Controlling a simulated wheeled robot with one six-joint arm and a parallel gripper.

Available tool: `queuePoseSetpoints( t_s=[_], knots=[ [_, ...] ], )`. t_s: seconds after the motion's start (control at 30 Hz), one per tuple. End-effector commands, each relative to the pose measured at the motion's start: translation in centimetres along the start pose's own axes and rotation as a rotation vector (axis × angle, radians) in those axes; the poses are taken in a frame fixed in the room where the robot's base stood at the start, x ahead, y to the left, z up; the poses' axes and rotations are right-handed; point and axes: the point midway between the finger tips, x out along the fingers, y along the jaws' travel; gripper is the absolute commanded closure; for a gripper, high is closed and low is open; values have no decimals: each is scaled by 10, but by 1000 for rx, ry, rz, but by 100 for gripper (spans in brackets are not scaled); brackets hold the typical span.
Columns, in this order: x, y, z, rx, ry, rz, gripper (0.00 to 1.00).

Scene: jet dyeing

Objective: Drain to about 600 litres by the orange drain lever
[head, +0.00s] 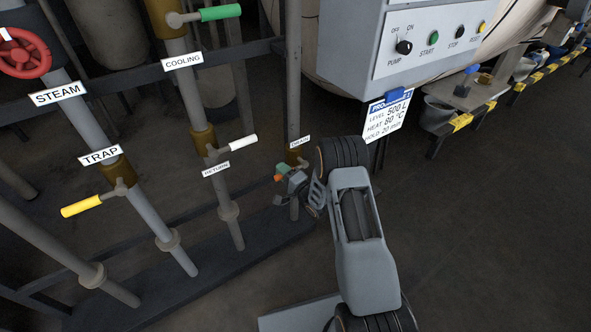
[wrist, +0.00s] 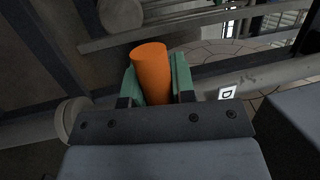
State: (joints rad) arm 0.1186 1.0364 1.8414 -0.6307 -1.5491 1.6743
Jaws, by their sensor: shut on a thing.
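The orange drain lever (wrist: 151,70) stands between the two green-padded fingers of my gripper (wrist: 157,82) in the wrist view, and the gripper is shut on it. In the head view only a small orange end of the lever (head: 279,177) shows beside my gripper (head: 288,180), below the DRAIN label (head: 299,142). My wrist hides part of the drain valve. A card (head: 389,113) under the control panel reads level 500 L, heat 80 °C and hold 20 min. No level gauge shows.
Left of the drain pipe are the white RETURN lever (head: 243,142), green COOLING lever (head: 220,12), yellow TRAP lever (head: 81,206) and red STEAM handwheel (head: 24,54). The control panel (head: 432,42) hangs above my arm.

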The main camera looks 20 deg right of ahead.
Motion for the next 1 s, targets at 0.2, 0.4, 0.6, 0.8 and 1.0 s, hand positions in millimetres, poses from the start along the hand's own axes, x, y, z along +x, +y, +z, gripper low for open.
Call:
queuePoseSetpoints(
  t_s=[0.2,0.4,0.6,0.8,1.0],
  knots=[
    [4,-1,10,36,-11,-3,100],
    [4,-1,11,42,-13,-4,100],
    [4,-2,11,41,-13,-5,74],
    [4,-2,10,37,-12,-5,55],
    [4,-2,9,35,-11,-5,50]
  ],
)
